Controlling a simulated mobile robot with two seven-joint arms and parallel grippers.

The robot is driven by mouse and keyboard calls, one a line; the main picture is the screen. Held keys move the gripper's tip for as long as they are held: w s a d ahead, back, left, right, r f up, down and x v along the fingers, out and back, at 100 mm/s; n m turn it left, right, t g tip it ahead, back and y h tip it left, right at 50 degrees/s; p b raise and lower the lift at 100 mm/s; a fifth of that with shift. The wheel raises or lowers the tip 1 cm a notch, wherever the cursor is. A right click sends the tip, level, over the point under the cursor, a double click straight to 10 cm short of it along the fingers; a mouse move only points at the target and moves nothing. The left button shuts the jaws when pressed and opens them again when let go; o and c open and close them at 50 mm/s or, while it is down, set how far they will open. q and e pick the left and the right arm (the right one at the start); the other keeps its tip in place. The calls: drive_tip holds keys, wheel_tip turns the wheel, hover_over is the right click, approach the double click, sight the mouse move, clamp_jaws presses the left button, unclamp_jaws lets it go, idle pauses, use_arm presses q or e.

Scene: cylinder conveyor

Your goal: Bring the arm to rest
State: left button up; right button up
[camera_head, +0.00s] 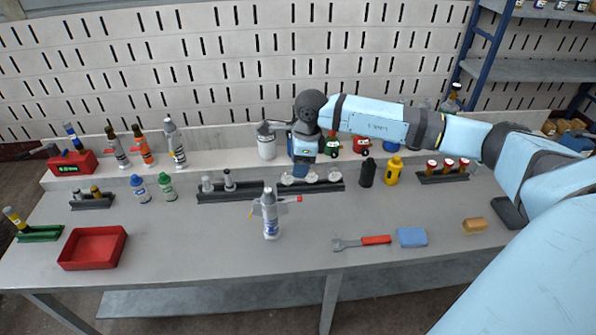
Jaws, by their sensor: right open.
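My right arm (375,118) reaches in from the right, with its elbow at the right edge and its wrist over the back of the workbench (220,270). My right gripper (302,170) hangs below the dark wrist, in front of the low back shelf and near a dark rack (335,186) holding round pale pieces. It is small here and its fingertips are hard to make out; it is open, with nothing seen in it. My left gripper is out of view.
A silver bottle (270,215) stands mid-bench, with a red-tipped tool beside or behind it. A wrench (362,242), blue block (411,237) and yellow bottle (393,171) are to the right. A red tray (121,255) is at left. The front middle is clear.

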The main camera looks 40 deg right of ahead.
idle(0.4)
drive_tip(key=s+a+m+t+y+p, duration=0.1)
drive_tip(key=s+a+m+t+y, duration=0.15)
drive_tip(key=a+m+y, duration=0.45)
drive_tip(key=s+a+m+t+y+p, duration=0.1)
drive_tip(key=s+a+m+t+y, duration=0.2)
drive_tip(key=a, duration=0.8)
drive_tip(key=s+a+m+t+y+p, duration=0.1)
drive_tip(key=s+a+m+y, duration=0.4)
drive_tip(key=a, duration=0.5)
drive_tip(key=s+d+f+m+t+h+p, duration=0.1)
drive_tip(key=s+f+m+h, duration=0.3)
drive_tip(key=m, duration=0.5)
drive_tip(key=s+d+f+m+t+h+p, duration=0.1)
drive_tip(key=s+d+f+m+h, duration=0.3)
drive_tip(key=f+m, duration=0.3)
drive_tip(key=s+d+f+m+t+h, duration=0.1)
drive_tip(key=s+d+f+m+h, duration=0.2)
drive_tip(key=m, duration=1)
drive_tip(key=s+f+h, duration=0.2)
drive_tip(key=s, duration=0.1)
drive_tip(key=shift+s+f+p, duration=0.15)
drive_tip(key=shift+s+p, duration=0.05)
drive_tip(key=shift+p, duration=0.2)
